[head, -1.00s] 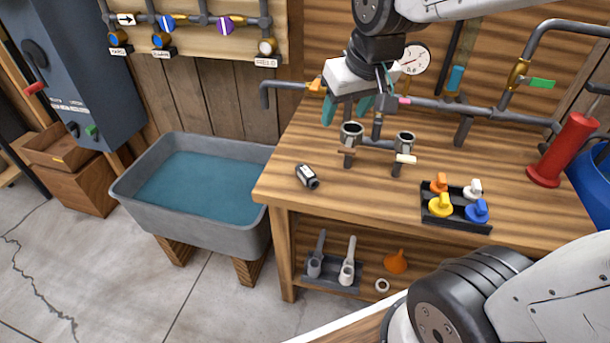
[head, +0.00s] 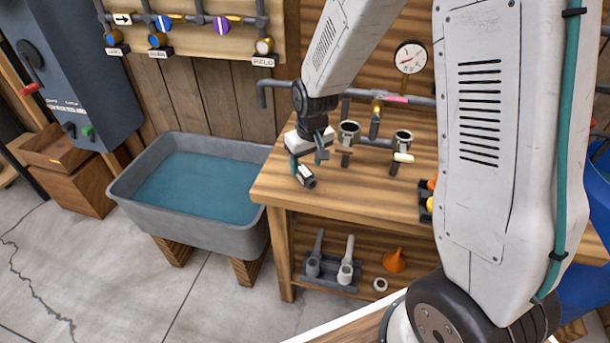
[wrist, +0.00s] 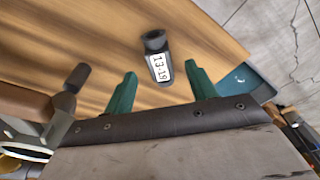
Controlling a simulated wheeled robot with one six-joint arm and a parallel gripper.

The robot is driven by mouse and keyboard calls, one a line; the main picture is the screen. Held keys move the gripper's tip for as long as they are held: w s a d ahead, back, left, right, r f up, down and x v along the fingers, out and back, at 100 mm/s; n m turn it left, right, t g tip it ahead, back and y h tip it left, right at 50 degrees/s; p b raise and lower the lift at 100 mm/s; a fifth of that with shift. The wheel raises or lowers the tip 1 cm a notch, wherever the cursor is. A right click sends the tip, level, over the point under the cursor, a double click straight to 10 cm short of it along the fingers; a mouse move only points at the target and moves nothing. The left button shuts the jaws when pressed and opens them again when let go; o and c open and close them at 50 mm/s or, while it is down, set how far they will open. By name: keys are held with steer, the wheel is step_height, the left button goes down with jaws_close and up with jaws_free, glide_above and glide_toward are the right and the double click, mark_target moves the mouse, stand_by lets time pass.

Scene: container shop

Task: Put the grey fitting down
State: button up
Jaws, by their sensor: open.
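The grey fitting (head: 309,183) is a small dark cylinder with a white label. It lies on the wooden bench (head: 375,190) near its left front corner, and in the wrist view (wrist: 155,42) the label reads 13-19. My gripper (head: 308,162) is just over the fitting, pointing down, with green fingers. In the wrist view my gripper (wrist: 163,76) is open, and the fitting shows between and beyond the spread fingertips, apart from both. Part of the fitting is hidden by the gripper in the head view.
Two upright pipe sockets (head: 348,130) stand close to the right of my gripper. A grey water basin (head: 190,220) is left of the bench. A shelf below holds an orange funnel (head: 395,260). My arm hides the bench's right part.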

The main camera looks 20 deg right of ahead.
mark_target(305, 171)
steer(key=f, duration=0.2)
steer(key=w+f, duration=0.1)
steer(key=f, duration=0.1)
steer(key=shift+a+f, duration=0.1)
steer(key=shift+f, duration=0.1)
steer(key=shift+c, duration=0.3)
steer(key=c, duration=1.1)
